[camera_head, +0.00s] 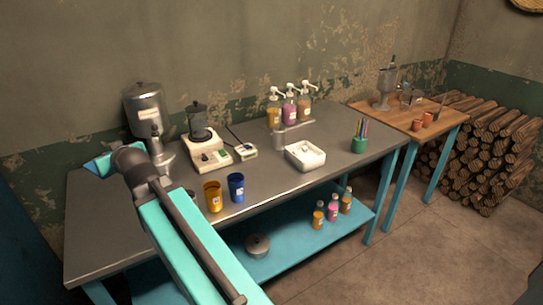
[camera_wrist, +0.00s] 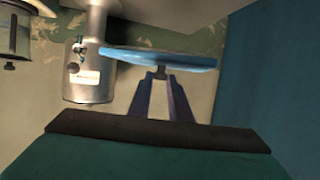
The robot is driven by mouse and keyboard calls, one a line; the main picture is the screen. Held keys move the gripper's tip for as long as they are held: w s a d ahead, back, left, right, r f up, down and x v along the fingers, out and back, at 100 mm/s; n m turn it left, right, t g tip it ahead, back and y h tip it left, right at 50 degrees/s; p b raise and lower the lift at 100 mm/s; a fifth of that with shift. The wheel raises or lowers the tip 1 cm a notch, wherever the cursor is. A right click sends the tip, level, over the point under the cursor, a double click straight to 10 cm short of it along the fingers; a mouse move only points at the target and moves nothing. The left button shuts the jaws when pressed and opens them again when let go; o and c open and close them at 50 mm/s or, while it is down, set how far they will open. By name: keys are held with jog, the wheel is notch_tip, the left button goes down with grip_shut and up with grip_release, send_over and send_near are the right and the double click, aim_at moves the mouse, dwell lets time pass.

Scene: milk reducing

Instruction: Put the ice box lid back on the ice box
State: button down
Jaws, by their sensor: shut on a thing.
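My gripper (camera_wrist: 161,76) shows in the wrist view as two dark blue fingers, shut on a flat blue piece seen almost edge-on. This piece, which looks like the ice box lid (camera_wrist: 160,58), is held up in front of the wall, and its left end is close to the metal canister in the picture. No ice box can be identified for sure. A white open box (camera_head: 305,155) stands on the metal table, but I cannot tell whether it is the ice box.
The metal canister (camera_head: 147,110) stands at the back left of the metal table (camera_head: 275,180); it also shows in the wrist view (camera_wrist: 88,85). A blender (camera_head: 200,130), yellow cup (camera_head: 213,197), blue cup (camera_head: 236,188) and pump bottles (camera_head: 289,106) share the table. A blue panel (camera_wrist: 285,80) fills the wrist view's right.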

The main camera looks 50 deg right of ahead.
jog(key=s+d+f+m+h+b, duration=0.1)
jog(key=s+d+b, duration=0.3)
jog(key=d, duration=0.5)
jog(key=s+d+f+m+g+h+b, duration=0.15)
jog(key=s+d, duration=0.35)
jog(key=d, duration=0.5)
jog(key=s+d+f+m+t+h+b, duration=0.1)
jog(key=s+d+b, duration=0.35)
jog(key=d, duration=0.45)
jog(key=s+d+f+m+g+h+b, duration=0.1)
jog(key=s+d+b, duration=0.3)
jog(key=s+d, duration=0.4)
jog(key=s+d+f+m+h+b, duration=0.1)
jog(key=s+d+h+b, duration=0.1)
jog(key=s+d+b, duration=0.3)
jog(key=s+d, duration=0.4)
jog(key=s, duration=0.6)
jog(key=shift+g, duration=0.35)
jog(key=shift+d+p, duration=0.15)
jog(key=shift+p, duration=0.2)
jog(key=d+p, duration=0.1)
jog(key=p, duration=0.1)
jog(key=w+d+p, duration=0.1)
jog(key=d+p, duration=0.1)
jog(key=p, duration=0.1)
jog(key=w+d+p, duration=0.1)
jog(key=d+p, duration=0.1)
jog(key=p, duration=0.1)
jog(key=shift+f, duration=0.1)
